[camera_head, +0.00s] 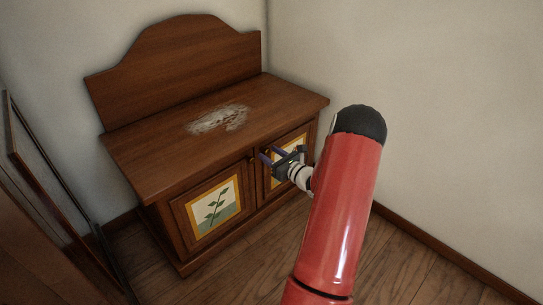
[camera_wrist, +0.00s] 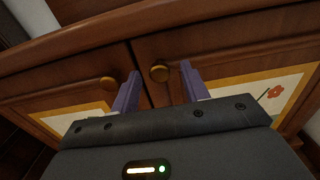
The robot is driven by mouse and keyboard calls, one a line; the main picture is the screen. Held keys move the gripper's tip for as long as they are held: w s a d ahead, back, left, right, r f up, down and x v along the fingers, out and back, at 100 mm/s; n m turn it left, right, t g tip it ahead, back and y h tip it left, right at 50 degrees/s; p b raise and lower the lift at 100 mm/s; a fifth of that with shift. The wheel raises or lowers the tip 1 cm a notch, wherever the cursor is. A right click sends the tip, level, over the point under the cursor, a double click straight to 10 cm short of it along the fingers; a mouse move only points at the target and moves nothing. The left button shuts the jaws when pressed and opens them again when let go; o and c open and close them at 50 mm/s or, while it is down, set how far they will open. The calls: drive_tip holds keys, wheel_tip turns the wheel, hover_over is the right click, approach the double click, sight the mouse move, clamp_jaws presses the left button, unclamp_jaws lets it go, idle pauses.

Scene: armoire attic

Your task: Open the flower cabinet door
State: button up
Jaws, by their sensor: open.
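The wooden cabinet (camera_head: 130,165) has two front doors. The right door, with a red flower on its picture panel (camera_wrist: 262,92), is partly hidden by my gripper in the head view (camera_head: 290,140). My gripper (camera_head: 270,154) is open in front of the right door, with one finger on each side of the knob. Whether the fingers touch the knob I cannot tell. Both doors look shut.
The left door (camera_head: 178,212) has a green plant picture and its own knob (camera_wrist: 110,84), just left of my left finger. The cabinet top (camera_head: 155,155) overhangs the doors. A wall (camera_head: 430,100) stands at the right. Wooden floor (camera_head: 400,260) lies clear in front.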

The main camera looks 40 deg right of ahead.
drive_tip(key=shift+c, duration=0.3)
clamp_jaws()
